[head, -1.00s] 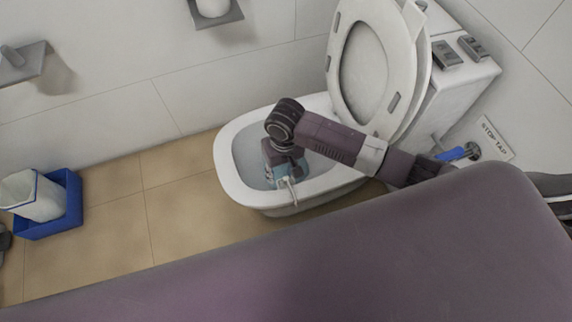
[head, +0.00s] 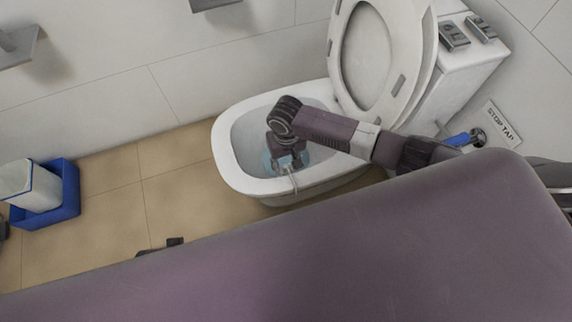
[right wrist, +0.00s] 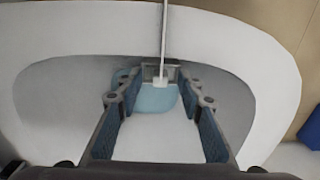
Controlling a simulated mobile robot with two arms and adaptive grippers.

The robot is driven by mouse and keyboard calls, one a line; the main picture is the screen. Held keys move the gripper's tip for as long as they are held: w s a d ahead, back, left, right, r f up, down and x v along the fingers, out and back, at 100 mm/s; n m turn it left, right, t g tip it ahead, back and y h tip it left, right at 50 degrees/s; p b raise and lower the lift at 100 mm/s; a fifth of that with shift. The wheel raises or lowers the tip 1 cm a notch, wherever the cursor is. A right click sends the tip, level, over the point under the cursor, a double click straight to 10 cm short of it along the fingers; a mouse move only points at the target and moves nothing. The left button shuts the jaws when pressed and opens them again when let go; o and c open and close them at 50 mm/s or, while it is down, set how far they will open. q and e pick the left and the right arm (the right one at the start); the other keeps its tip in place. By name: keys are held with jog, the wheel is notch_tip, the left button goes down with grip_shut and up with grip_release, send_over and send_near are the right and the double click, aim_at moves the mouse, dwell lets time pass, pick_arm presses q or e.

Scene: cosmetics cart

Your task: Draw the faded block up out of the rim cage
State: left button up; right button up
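The faded block (right wrist: 157,99) is pale blue and sits low at the inner wall of the toilet bowl (head: 232,173). The rim cage's thin white hanger (right wrist: 164,42) runs over the bowl rim and meets the block; it also shows in the head view (head: 291,182). My right gripper (right wrist: 158,82) points down into the bowl, open, with one finger on each side of the block. I cannot tell whether the fingers touch it. In the head view the right gripper (head: 287,163) hides most of the block and cage. A dark part (head: 162,247), perhaps my left gripper, barely shows over my body's edge.
The toilet seat and lid (head: 385,60) stand raised behind my right arm, close to it. The cistern (head: 455,75) is at the right. A blue holder with a white container (head: 40,192) stands on the floor at left. Tan floor (head: 180,180) lies clear between.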

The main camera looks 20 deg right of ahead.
pick_arm(q)
jog(key=shift+r, duration=0.25)
pick_arm(e)
jog(key=shift+f, duration=0.2)
jog(key=shift+c, duration=0.5)
grip_shut()
pick_arm(q)
jog(key=shift+f, duration=0.1)
pick_arm(e)
jog(key=shift+r, duration=0.15)
jog(key=shift+r+p, duration=0.3)
jog(key=shift+p, duration=0.25)
jog(key=shift+r, duration=0.15)
jog(key=shift+r+p, duration=0.25)
jog(key=shift+p, duration=0.25)
pick_arm(q)
notch_tip(320, 180, down, 8)
jog(key=s, duration=0.3)
jog(key=shift+a, duration=0.2)
pick_arm(e)
jog(key=shift+r, duration=0.2)
